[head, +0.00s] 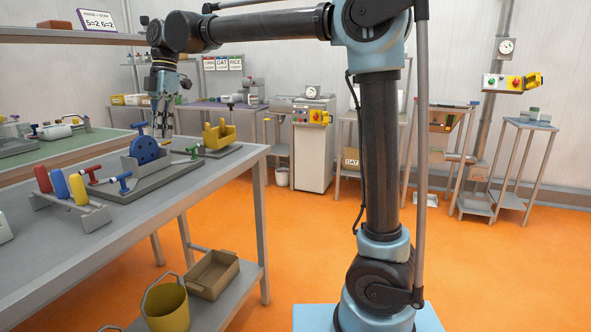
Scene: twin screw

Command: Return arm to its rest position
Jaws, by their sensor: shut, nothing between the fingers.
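My arm stands upright in the middle of the head view and reaches left at the top. My gripper (163,116) hangs at its left end, pointing down. It is shut and empty, and appears above or behind the grey workbench (225,178). In the picture it is just above the blue wheel (146,150) of a bench fixture; the exact distance between them cannot be told.
The bench also carries a yellow clamp (218,135) and a rack with red, blue and yellow handles (61,186). A shelf (70,40) juts in at upper left. A yellow bucket (166,306) stands below the bench. The orange floor (490,265) at right is clear.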

